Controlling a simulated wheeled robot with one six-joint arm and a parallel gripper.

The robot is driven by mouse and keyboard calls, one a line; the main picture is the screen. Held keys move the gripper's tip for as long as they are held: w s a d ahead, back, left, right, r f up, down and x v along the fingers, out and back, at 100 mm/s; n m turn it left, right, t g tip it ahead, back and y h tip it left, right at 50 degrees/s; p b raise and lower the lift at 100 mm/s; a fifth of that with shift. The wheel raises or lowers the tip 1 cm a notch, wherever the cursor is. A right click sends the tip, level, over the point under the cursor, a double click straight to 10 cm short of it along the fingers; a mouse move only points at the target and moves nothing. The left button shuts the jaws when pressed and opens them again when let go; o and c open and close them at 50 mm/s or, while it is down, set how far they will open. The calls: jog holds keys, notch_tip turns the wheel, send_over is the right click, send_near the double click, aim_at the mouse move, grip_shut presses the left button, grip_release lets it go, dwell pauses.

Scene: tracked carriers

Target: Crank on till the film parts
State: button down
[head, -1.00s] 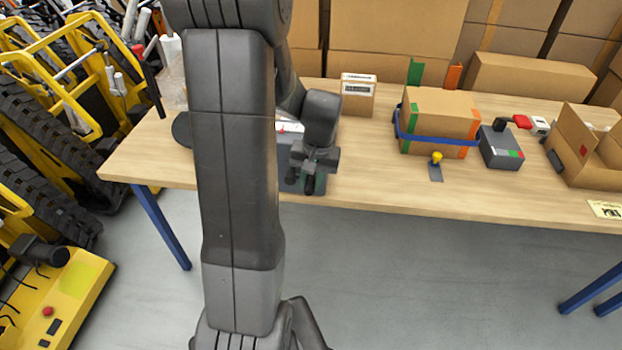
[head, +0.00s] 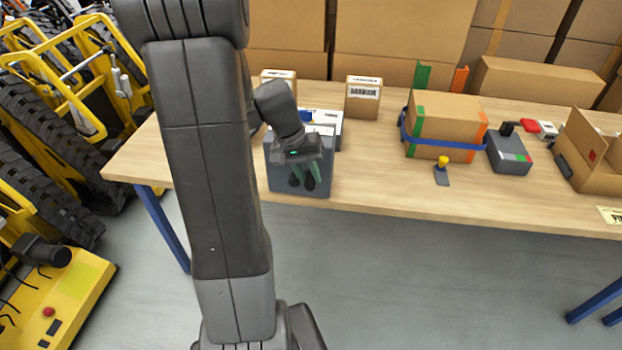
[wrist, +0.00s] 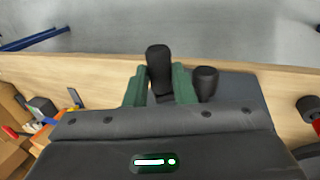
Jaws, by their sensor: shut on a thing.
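A dark grey machine (head: 322,184) stands at the table's front edge, left of centre in the head view. Its dark top also shows in the wrist view (wrist: 245,92). My gripper (head: 302,176) reaches down at the machine, partly covering it. In the wrist view its green fingers are closed on a black knob-like handle (wrist: 158,66). A second, shorter black knob (wrist: 205,80) stands just right of the fingers, outside them. I cannot make out any film; my arm and wrist hide part of the machine.
A brown carton (head: 440,122) with a blue band stands to the right. Beyond it are a grey box (head: 508,152) and an open carton (head: 590,165). A small labelled box (head: 363,96) stands behind. Bare tabletop (head: 375,170) lies right of the machine.

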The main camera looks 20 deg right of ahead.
jog(key=c, duration=1.2)
grip_release()
jog(key=shift+r, duration=0.1)
jog(key=v, duration=1.3)
jog(key=shift+a+r, duration=0.15)
jog(key=shift+r, duration=0.2)
jog(key=shift+w, duration=0.1)
jog(key=x, duration=1.4)
jog(key=shift+f, duration=0.1)
